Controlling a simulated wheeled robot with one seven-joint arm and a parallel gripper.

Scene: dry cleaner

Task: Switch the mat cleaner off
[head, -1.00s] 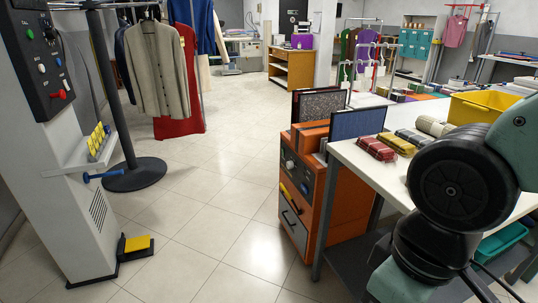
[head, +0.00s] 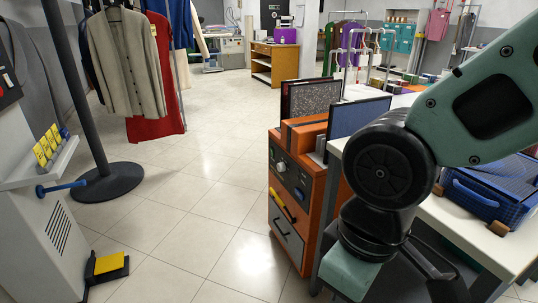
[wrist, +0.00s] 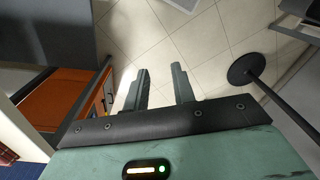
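The mat cleaner, an orange cabinet (head: 314,210), stands left of the white table in the head view, with dark mats upright in its top. Its dark front panel (head: 291,178) carries a pale round knob (head: 281,153) and smaller controls, too small to read. In the wrist view the orange cabinet (wrist: 66,100) is at the left, partly cut off by a dark surface. My gripper (wrist: 160,70) is open and empty, its two fingers apart over the floor, right of the cabinet. The head view does not show the fingers.
The white table (head: 455,225) with a blue basket (head: 490,190) is close on the right, beneath my arm. A pale machine (head: 42,240) with a yellow pedal (head: 108,263) and a clothes stand base (head: 106,182) are on the left. The tiled floor (head: 200,195) between is clear.

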